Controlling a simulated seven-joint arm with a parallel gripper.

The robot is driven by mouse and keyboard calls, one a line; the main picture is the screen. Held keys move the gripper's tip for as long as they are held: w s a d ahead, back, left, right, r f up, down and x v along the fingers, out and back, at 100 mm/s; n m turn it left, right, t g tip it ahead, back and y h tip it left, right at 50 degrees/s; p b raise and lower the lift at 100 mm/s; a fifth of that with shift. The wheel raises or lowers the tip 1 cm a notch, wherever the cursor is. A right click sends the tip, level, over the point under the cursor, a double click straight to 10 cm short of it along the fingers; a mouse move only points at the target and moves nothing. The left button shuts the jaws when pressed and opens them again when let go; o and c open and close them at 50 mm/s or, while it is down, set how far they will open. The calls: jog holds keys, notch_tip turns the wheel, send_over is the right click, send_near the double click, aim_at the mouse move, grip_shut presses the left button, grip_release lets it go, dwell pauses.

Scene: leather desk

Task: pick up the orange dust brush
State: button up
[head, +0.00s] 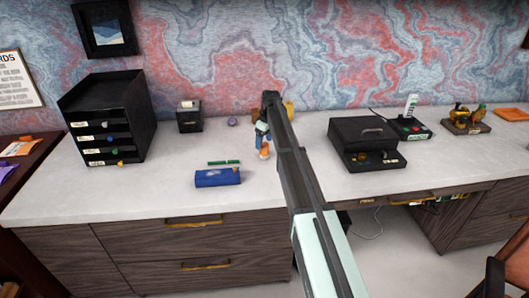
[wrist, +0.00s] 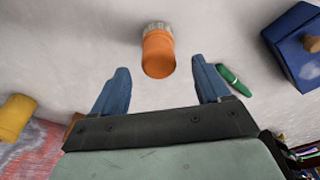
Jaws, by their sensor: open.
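The orange dust brush (wrist: 158,55) shows in the wrist view as an orange handle with pale bristles at its far end. It lies on the light desk top, ahead of and between my fingers. My gripper (wrist: 160,75) is open, with its two blue fingers apart and nothing held. In the head view the brush (head: 265,151) is a small orange spot just below my gripper (head: 262,140). My arm covers part of the area beside it.
A green pen (wrist: 232,78) and a blue case (wrist: 293,42) lie to the right in the wrist view. A yellow object (wrist: 15,117) is at left. In the head view, a black drawer unit (head: 105,118) stands left and a black box (head: 367,142) right. Bare desk lies front left (head: 130,195).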

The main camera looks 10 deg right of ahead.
aim_at(264, 143)
notch_tip(264, 143, down, 4)
jog(key=shift+w+f, duration=0.1)
jog(key=shift+f, duration=0.05)
jog(key=shift+a, duration=0.1)
jog(key=c, duration=1.2)
jog(key=shift+o, duration=0.2)
notch_tip(264, 143, up, 10)
jog(key=shift+r, duration=0.1)
